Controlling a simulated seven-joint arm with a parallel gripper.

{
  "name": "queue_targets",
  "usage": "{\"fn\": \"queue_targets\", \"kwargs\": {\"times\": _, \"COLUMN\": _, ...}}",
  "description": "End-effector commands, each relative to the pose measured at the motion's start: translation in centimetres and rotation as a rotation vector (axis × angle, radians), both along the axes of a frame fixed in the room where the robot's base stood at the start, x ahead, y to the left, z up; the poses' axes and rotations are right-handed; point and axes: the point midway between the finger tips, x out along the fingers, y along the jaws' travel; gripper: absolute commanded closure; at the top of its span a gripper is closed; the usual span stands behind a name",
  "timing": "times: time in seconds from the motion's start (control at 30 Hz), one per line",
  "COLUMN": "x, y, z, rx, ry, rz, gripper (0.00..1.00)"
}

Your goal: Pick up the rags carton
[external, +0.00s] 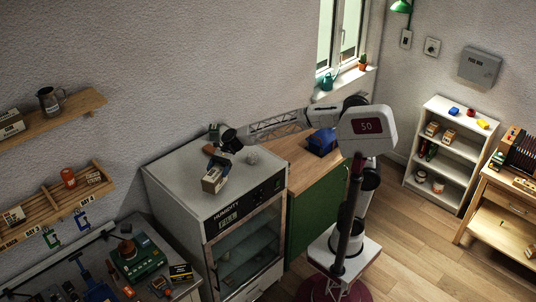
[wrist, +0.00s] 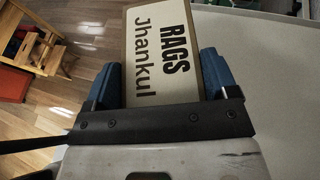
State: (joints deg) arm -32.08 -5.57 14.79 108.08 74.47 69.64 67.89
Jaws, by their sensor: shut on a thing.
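The rags carton (wrist: 160,50) fills the middle of the wrist view, a brown box with a cream label reading "RAGS Jhankul". My gripper (wrist: 157,72) is shut on it, with one blue finger against each side. In the external view a small brown carton with a pale label (external: 212,185) shows at the top of the grey humidity cabinet (external: 180,172), near its front edge, with dark blue parts against it; it looks like the same carton. I cannot tell whether it touches the cabinet top. Its underside is hidden.
A pale round object (external: 252,157) and a small brown object (external: 209,149) show over the cabinet top. A wooden counter (external: 288,150) with a blue item (external: 322,141) adjoins the cabinet on the right. A cluttered workbench (external: 110,272) stands at lower left. Wall shelves (external: 60,120) hang at left.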

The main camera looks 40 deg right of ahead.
Motion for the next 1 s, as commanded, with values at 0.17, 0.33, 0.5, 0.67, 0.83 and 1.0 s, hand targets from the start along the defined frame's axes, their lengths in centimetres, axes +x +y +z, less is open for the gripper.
{"fn": "queue_targets", "kwargs": {"times": 0.17, "x": -2.3, "y": -2.2, "z": 0.4, "rx": 0.001, "ry": -0.002, "rz": 0.000, "gripper": 0.48}}
{"fn": "queue_targets", "kwargs": {"times": 0.33, "x": -4.2, "y": -4.1, "z": 0.6, "rx": 0.000, "ry": -0.001, "rz": 0.000, "gripper": 0.48}}
{"fn": "queue_targets", "kwargs": {"times": 0.5, "x": -5.8, "y": -5.7, "z": 0.8, "rx": 0.000, "ry": 0.000, "rz": 0.000, "gripper": 0.48}}
{"fn": "queue_targets", "kwargs": {"times": 0.67, "x": -7.0, "y": -6.8, "z": 0.9, "rx": 0.000, "ry": 0.000, "rz": 0.000, "gripper": 0.48}}
{"fn": "queue_targets", "kwargs": {"times": 0.83, "x": -7.7, "y": -7.4, "z": 1.0, "rx": 0.000, "ry": 0.000, "rz": 0.000, "gripper": 0.48}}
{"fn": "queue_targets", "kwargs": {"times": 1.0, "x": -8.0, "y": -7.7, "z": 1.0, "rx": 0.000, "ry": 0.000, "rz": 0.001, "gripper": 0.48}}
